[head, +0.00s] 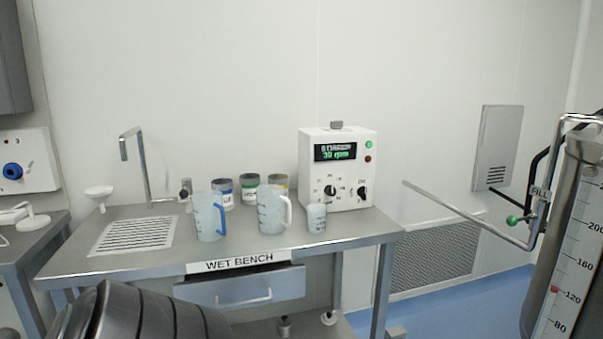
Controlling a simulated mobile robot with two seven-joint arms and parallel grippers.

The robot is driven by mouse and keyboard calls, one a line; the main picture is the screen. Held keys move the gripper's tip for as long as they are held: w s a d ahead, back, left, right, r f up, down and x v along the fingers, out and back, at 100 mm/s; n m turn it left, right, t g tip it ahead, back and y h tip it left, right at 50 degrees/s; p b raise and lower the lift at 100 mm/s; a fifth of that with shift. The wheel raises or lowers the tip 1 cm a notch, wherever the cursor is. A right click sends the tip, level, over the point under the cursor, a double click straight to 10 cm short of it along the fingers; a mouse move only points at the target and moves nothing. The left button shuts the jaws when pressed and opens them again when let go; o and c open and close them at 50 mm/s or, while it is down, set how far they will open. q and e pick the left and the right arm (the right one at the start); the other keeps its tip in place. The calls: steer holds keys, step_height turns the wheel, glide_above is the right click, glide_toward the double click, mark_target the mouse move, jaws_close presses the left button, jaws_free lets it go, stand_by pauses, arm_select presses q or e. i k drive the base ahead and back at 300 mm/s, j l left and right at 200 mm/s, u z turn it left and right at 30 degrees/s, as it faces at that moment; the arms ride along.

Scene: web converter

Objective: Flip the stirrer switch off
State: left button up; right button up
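The stirrer control box (315,180) is white and stands at the back right of the wet bench. Its small display (335,151) shows green text that reads "30 rpm"; the line above is too blurred to read surely. A green button (368,144) and a red button (367,159) sit right of the display. Two black knobs (330,191) (362,192) are on the lower front. A small grey piece (337,125) sits on top; I cannot tell which part is the switch or its position. Neither gripper is in view.
A blue-handled jug (208,216), a white-handled jug (272,209) and a small beaker (316,217) stand on the wet bench (345,231), before several lidded jars. The beaker is in front of the box. A metal pipe (470,213) reaches in from the right. A dark ribbed shape fills the lower left.

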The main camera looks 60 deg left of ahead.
mark_target(361, 191)
steer(key=u, duration=1.85)
steer(key=i+l, duration=0.2)
steer(key=i, duration=0.25)
steer(key=i+l, duration=0.15)
steer(key=i, duration=0.3)
steer(key=i+l, duration=0.2)
steer(key=i, duration=0.25)
steer(key=u, duration=1.3)
